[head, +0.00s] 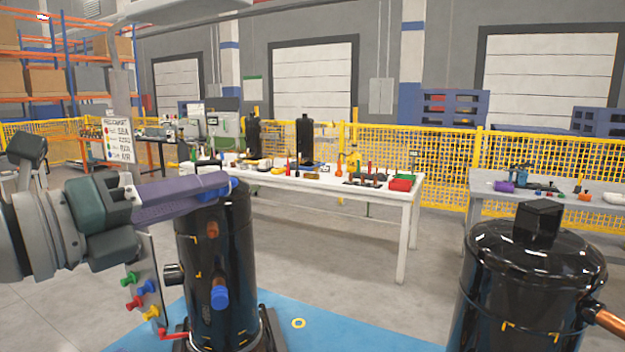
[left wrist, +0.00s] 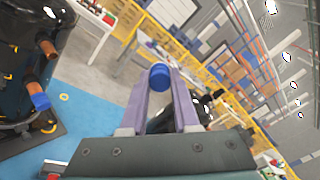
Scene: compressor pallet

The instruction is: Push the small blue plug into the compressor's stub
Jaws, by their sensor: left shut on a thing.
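My left gripper (head: 228,187) comes in from the left with its purple fingers level, shut on a small blue plug (head: 234,186) at the fingertips. In the left wrist view the blue plug (left wrist: 159,77) sits between the fingertips (left wrist: 160,84). In the head view they are at the top of the near black compressor (head: 210,265); I cannot tell whether they touch it. A copper stub (head: 212,230) shows on its side, and a larger blue cap (head: 220,297) is lower down. The left wrist view shows a copper stub (left wrist: 46,46) and the blue cap (left wrist: 40,101). My right gripper is out of view.
A panel with coloured plugs (head: 149,286) stands left of the compressor. A second black compressor (head: 532,270) with a copper pipe (head: 609,321) is at the right. A yellow ring (head: 298,323) lies on the blue pallet surface (head: 345,333). A white workbench (head: 300,184) holding tools stands behind.

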